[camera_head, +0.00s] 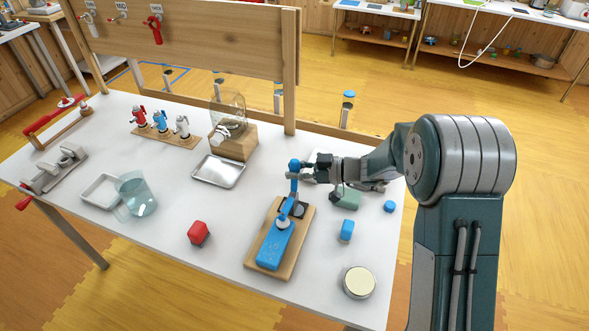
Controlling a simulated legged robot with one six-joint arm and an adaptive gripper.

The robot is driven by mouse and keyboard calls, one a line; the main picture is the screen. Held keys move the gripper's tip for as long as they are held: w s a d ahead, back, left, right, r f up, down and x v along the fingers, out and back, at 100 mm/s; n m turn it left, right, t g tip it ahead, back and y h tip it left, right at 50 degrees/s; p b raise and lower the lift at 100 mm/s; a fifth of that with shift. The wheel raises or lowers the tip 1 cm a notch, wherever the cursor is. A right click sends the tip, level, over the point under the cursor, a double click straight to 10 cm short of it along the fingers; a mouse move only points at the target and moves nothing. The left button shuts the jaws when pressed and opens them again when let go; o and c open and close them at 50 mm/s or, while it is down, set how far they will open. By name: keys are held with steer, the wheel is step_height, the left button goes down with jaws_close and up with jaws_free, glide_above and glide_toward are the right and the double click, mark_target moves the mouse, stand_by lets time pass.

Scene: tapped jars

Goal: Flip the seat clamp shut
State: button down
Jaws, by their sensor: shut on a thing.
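The seat clamp appears to be the blue device (272,246) on a wooden base (305,228) at the front right of the white table. Its blue lever (294,185) stands raised, nearly upright, at the far end of the base, with a rounded knob at the top. My gripper (299,170) reaches in from the right and is shut on the lever near its top. The fingers are small in this view, so the exact contact is hard to see. A dark square pad lies by the lever's foot, partly hidden by it.
Blue blocks (346,230), a green block (348,198) and a round cream-topped tin (359,282) lie right of the base. A red block (198,233), glass jug (138,196) and metal tray (218,171) stand left. A jar on a wooden stand (233,143) is behind.

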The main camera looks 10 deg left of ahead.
steer(key=shift+s+f+n, duration=0.1)
steer(key=shift+s+n, duration=0.1)
steer(key=shift+n, duration=0.1)
stand_by(0.4)
steer(key=shift+c, duration=2.3)
jaws_free()
steer(key=v, duration=1.2)
steer(key=shift+s, duration=0.1)
